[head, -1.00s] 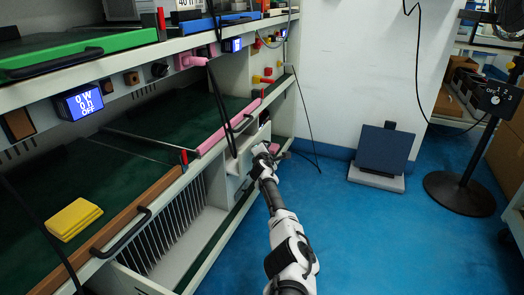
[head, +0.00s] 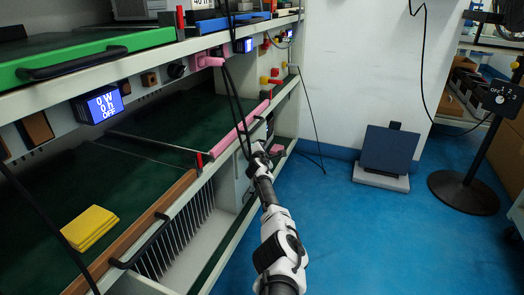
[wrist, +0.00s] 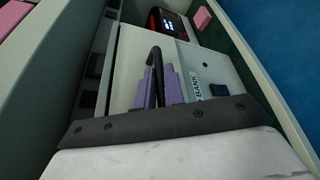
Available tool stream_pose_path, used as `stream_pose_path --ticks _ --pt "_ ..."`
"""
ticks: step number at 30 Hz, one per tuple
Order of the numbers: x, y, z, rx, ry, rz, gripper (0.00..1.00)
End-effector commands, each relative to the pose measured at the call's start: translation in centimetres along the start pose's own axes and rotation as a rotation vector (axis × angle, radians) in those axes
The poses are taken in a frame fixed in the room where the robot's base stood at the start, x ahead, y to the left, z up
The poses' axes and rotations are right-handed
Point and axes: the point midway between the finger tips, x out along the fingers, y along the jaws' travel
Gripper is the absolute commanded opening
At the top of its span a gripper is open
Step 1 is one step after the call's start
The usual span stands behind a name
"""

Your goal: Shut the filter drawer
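A pale box front (wrist: 205,75) with a black bar handle (wrist: 154,62) fills the middle of the wrist view. Part of a label on it reads "BANK". I cannot tell for certain that this is the filter drawer, or how far it stands out. Purple finger-like pieces of my gripper (wrist: 160,88) stand at the handle, which appears to run between them. Contact and grip are unclear. In the head view my gripper (head: 258,152) is at the lower right end of the rack, beside a pale unit; its fingers are too small to read.
A brown-fronted shelf (head: 155,212) with a black handle and a yellow folded cloth (head: 89,226) are at left. A pink-edged shelf (head: 240,128) lies above. Hanging cables pass close to my arm. Blue floor (head: 335,235) is clear at right; a dark panel (head: 389,148) leans by the wall.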

Motion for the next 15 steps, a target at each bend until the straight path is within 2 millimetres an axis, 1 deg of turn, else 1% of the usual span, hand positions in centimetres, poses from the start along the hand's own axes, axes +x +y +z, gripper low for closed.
stream_pose_path --ticks 1,6,15 --pt "-0.02 0.37 -0.16 0.001 0.003 0.007 0.12" --pt "-0.02 0.33 -0.17 0.001 0.003 0.006 0.33" --pt "-0.08 0.28 -0.12 0.000 0.003 0.004 0.33"
